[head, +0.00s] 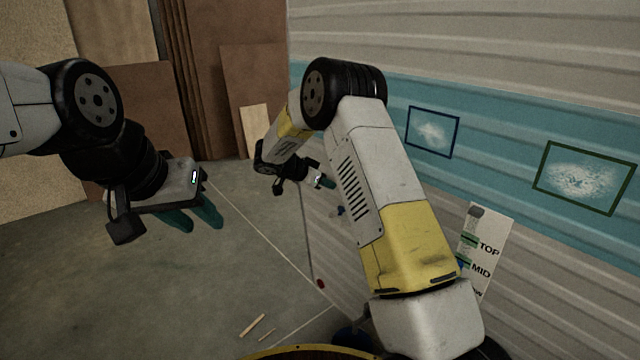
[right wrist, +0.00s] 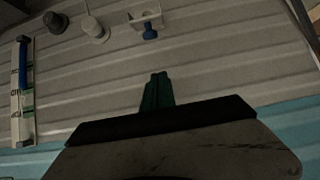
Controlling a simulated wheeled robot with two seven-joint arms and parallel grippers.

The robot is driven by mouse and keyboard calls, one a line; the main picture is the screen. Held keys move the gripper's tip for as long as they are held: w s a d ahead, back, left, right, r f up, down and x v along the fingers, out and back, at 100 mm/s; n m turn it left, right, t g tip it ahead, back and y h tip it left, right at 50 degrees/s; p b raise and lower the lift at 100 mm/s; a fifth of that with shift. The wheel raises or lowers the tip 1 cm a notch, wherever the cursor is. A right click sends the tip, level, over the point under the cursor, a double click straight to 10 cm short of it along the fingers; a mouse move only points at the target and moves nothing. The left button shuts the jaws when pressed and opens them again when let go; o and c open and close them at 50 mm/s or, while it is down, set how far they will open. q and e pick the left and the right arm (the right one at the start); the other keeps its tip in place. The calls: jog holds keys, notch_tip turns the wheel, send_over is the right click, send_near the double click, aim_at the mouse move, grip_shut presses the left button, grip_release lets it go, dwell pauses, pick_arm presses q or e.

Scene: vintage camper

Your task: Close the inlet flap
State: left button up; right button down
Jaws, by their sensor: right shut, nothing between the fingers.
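A blue part (head: 340,211) also shows small in the head view, just below my right gripper (head: 325,182). My right gripper's teal fingers, together and empty, also show in the right wrist view (right wrist: 157,90), apart from the fitting. My left gripper (head: 196,219) hangs over the floor at the left, fingers apart and empty, far from the wall.
A round pale cap (right wrist: 94,29) and a dark cap (right wrist: 55,21) sit beside the fitting. A gauge card (head: 485,250) marked TOP and MID is on the wall. Framed panels (head: 432,131) hang above. Boards (head: 150,105) lean at the back. Wood scraps (head: 252,325) lie on open floor.

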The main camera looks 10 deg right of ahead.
send_over(337, 214)
jog(key=d, duration=0.2)
jog(key=f, duration=0.4)
jog(key=shift+w+a+f, duration=0.2)
jog(key=shift+w+f, duration=0.1)
jog(key=shift+w, duration=0.1)
jog(key=shift+s+a+f, duration=0.15)
jog(key=shift+a+f, duration=0.15)
jog(key=shift+f, duration=0.3)
jog(key=shift+s+a+f, duration=0.15)
jog(key=shift+a+f, duration=0.15)
jog(key=shift+f, duration=0.25)
jog(key=shift+s+a+f, duration=0.15)
jog(key=shift+f, duration=0.4)
